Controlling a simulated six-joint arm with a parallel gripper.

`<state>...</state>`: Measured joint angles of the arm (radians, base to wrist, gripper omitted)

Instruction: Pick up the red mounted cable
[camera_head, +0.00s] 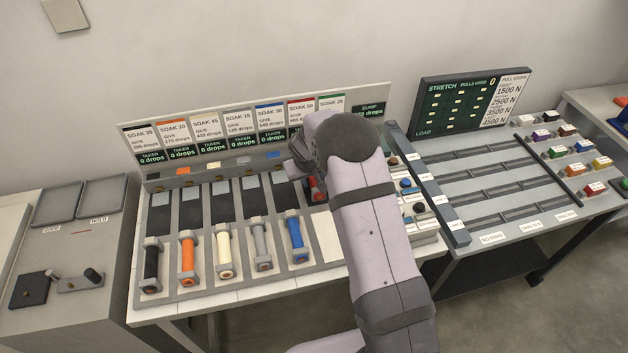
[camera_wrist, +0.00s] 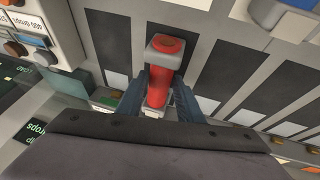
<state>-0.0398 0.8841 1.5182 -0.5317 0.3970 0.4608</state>
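The red mounted cable (camera_wrist: 160,82), a red cylinder with a grey end block, is between the two blue-grey fingers of my gripper (camera_wrist: 159,105) in the wrist view. The fingers lie close along both its sides, and my gripper looks shut on it. In the head view a small part of the red cable (camera_head: 316,188) shows beside my gripper, further back than the row of other cables. It appears out of line with them and off its place. My arm hides most of it and the fingertips.
A sign board (camera_head: 250,112) rises behind. The stretch bench (camera_head: 480,165) is right; a box with two pads (camera_head: 110,200) is left.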

